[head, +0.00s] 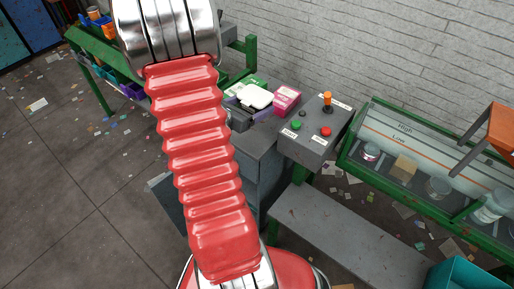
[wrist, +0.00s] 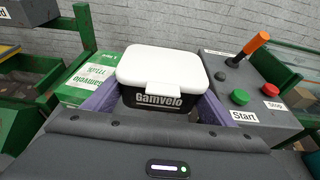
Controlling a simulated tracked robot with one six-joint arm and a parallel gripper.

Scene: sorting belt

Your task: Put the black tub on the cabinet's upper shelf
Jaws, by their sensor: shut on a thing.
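The black tub (wrist: 158,97) has a white lid and the name Gamvelo on its front. In the wrist view my gripper (wrist: 157,108) is shut on it, one purple finger on each side. In the head view the tub's white lid (head: 257,97) shows just right of my red arm, over a grey cabinet (head: 262,150). I cannot tell whether the tub rests on the top or hangs above it. A blue-grey panel (head: 167,200), perhaps an open door, sticks out left of my arm. The cabinet's shelves are hidden.
A control box (head: 313,130) with buttons and an orange-topped lever is close on the right. A grey belt (head: 345,240) runs at lower right. A glass-sided bin line (head: 415,160) lies beyond.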

